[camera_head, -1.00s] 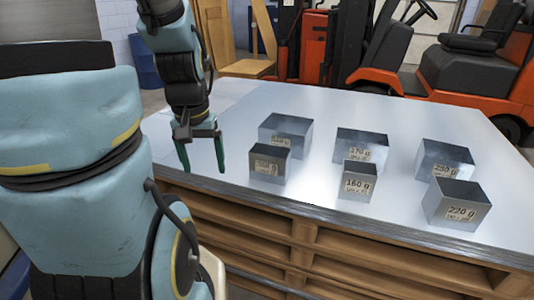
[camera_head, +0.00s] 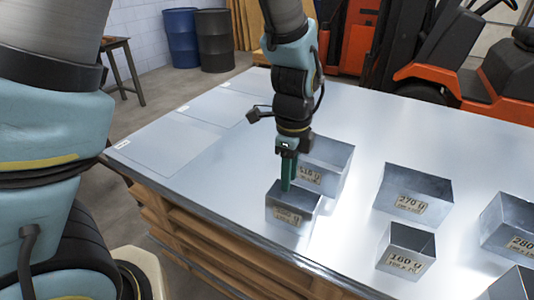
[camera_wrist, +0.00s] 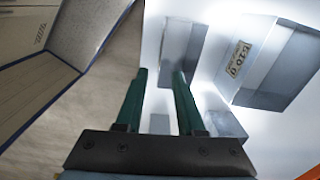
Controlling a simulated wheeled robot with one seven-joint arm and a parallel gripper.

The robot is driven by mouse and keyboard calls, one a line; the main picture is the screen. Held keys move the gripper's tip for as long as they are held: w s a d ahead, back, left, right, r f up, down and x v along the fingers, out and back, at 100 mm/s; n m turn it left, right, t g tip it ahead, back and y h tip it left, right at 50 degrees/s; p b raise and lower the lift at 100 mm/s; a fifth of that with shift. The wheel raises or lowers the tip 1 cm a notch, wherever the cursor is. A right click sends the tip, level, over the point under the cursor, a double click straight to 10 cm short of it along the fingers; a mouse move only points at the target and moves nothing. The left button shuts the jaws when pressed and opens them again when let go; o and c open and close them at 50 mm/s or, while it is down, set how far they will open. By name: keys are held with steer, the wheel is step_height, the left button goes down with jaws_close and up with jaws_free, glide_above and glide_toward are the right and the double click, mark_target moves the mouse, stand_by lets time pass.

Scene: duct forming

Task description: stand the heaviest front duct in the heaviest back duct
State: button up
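The front row has a left duct (camera_head: 292,212) whose label I cannot read, a middle duct (camera_head: 404,262) marked 160 g, and a right duct (camera_head: 512,285), cut off, marked 220 g in the earlier frame. The back row has a left duct (camera_head: 326,178) whose label looks like 510 g, a middle duct (camera_head: 411,203) that looks like 270 g, and a right duct (camera_head: 510,238) that looks like 280 g. My gripper (camera_head: 287,188) points down at the front left duct's opening. In the wrist view its green fingers (camera_wrist: 159,72) are apart. I cannot tell whether a wall is between them.
The ducts stand on a shiny metal sheet (camera_head: 235,170) on wooden pallets (camera_head: 185,225). Its left part is free, with outlined, labelled patches (camera_head: 165,145). The back left duct stands close behind my gripper. A forklift (camera_head: 455,75) and drums (camera_head: 214,40) stand beyond.

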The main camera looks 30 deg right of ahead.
steer(key=shift+d+f+m, duration=0.2)
steer(key=shift+f+m, duration=0.1)
step_height(320, 180, down, 9)
steer(key=b, duration=0.7)
steer(key=shift+r, duration=0.2)
steer(key=shift+c, duration=0.2)
jaws_close()
steer(key=shift+r, duration=0.1)
stand_by(0.7)
step_height(320, 180, up, 9)
steer(key=p, duration=0.7)
